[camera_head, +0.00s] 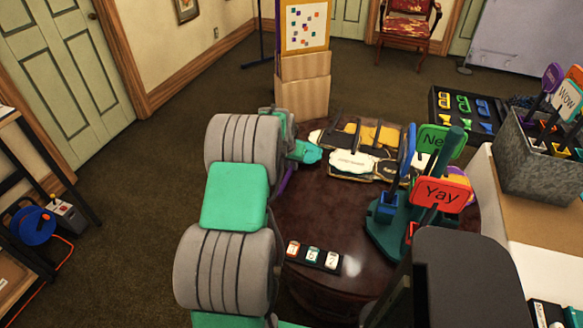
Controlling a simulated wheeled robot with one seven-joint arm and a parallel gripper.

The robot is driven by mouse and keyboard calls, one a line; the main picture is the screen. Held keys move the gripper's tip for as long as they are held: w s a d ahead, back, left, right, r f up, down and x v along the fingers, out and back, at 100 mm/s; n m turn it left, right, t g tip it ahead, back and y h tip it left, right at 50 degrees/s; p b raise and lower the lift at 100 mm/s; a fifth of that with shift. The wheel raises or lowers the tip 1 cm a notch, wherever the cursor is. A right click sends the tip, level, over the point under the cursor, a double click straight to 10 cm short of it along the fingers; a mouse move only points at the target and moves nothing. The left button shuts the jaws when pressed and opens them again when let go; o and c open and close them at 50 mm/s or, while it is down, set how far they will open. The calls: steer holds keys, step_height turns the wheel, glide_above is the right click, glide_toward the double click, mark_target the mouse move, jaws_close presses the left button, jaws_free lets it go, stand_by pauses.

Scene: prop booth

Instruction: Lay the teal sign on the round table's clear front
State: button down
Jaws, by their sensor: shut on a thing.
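My gripper (294,148) is at the far left edge of the round table (335,215), mostly hidden behind my arm. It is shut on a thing. A small teal piece shows at its end, apparently part of the teal sign (306,152), but I cannot clearly tell it from my own teal parts. A thin purple piece (286,181) hangs just below. The dark, glossy table has a bare stretch in its middle and front. A black strip with small tiles (314,257) lies near its front left edge.
A teal stand (385,238) at the table's right holds upright signs, including a red "Yay" sign (440,192) and a green sign (436,141). A black and yellow item with a white label (352,163) lies at the back. A grey bin (536,165) stands further right.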

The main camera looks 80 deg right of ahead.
steer(key=shift+f, duration=1.2)
steer(key=c, duration=1.4)
jaws_free()
steer(key=shift+r, duration=0.1)
